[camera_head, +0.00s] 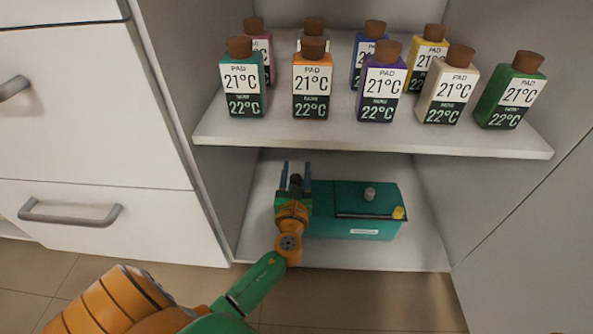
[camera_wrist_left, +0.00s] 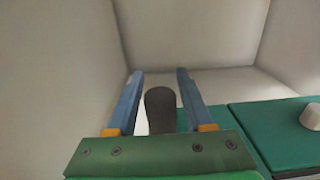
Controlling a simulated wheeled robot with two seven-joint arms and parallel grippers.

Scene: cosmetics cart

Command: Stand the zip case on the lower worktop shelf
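A teal case (camera_head: 350,225), which I take to be the zip case, rests on the lower shelf (camera_head: 425,248). It has a grey knob, a dark line along its top and a small yellow part at its right front corner. My left gripper (camera_head: 295,176) is at the case's left end, its blue fingers apart. A dark rounded knob (camera_wrist_left: 161,108) stands between the fingers, with a gap visible at its left; I cannot tell whether it belongs to the case. The teal case (camera_wrist_left: 275,132) also shows at the lower right of the left wrist view. My right gripper is not in view.
The upper shelf (camera_head: 400,142) overhangs the lower one and holds several colored bottles (camera_head: 312,84) with brown caps. Cabinet walls close in the left and right sides. White drawers (camera_head: 90,110) with grey handles stand at the left.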

